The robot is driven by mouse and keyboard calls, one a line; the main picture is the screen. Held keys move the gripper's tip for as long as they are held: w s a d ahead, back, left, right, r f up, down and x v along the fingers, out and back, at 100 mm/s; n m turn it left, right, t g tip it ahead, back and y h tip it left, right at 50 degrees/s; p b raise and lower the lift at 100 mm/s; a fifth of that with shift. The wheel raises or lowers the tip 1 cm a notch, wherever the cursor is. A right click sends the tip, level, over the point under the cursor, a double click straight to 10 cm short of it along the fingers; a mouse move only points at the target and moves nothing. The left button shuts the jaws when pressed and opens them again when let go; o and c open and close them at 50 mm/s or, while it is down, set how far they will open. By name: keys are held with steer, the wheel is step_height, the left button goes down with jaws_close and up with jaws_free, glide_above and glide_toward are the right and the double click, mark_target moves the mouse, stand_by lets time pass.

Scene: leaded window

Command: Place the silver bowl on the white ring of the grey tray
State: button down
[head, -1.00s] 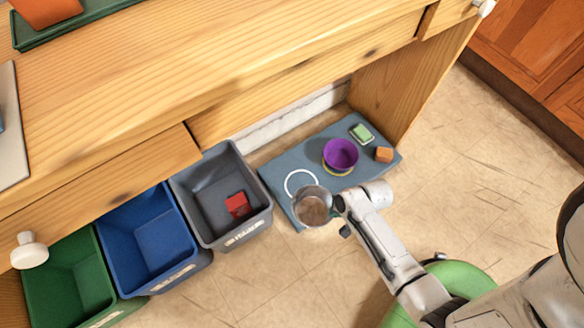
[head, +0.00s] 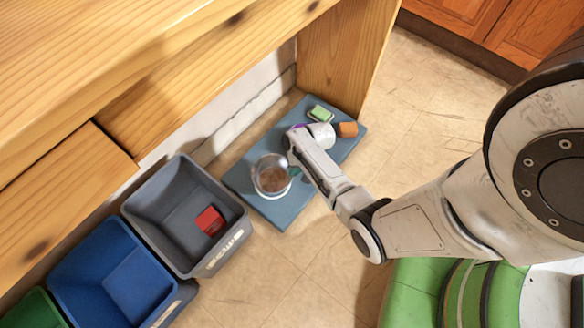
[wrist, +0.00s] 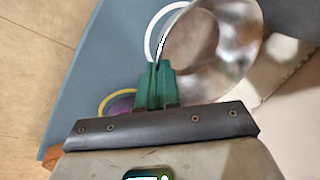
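The silver bowl (head: 271,176) is over the left part of the grey tray (head: 289,205). It also shows in the wrist view (wrist: 222,45), tilted, with its rim between the green fingertips of my gripper (wrist: 157,88). My gripper is shut on that rim. In the head view my wrist hides most of the fingers. The white ring (wrist: 160,30) shows partly beside and behind the bowl in the wrist view. In the head view the bowl covers most of the ring. I cannot tell whether the bowl touches the tray.
The purple bowl (wrist: 122,105) in a yellow ring is mostly hidden by my arm. A green sponge-like block (head: 320,113) and an orange block (head: 347,129) lie at the tray's far end. A grey bin (head: 170,215) holding a red block (head: 209,221) stands left. Wooden desk overhangs behind.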

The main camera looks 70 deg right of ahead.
mark_target(273, 177)
steer(key=f+b, duration=0.2)
steer(key=f, duration=0.1)
steer(key=w+d+f+b, duration=0.1)
steer(key=f, duration=0.1)
steer(key=shift+w+b, duration=0.1)
steer(key=shift+b, duration=0.3)
steer(key=shift+r, duration=0.15)
steer(key=c, duration=1.3)
jaws_free()
steer(key=shift+c, duration=0.2)
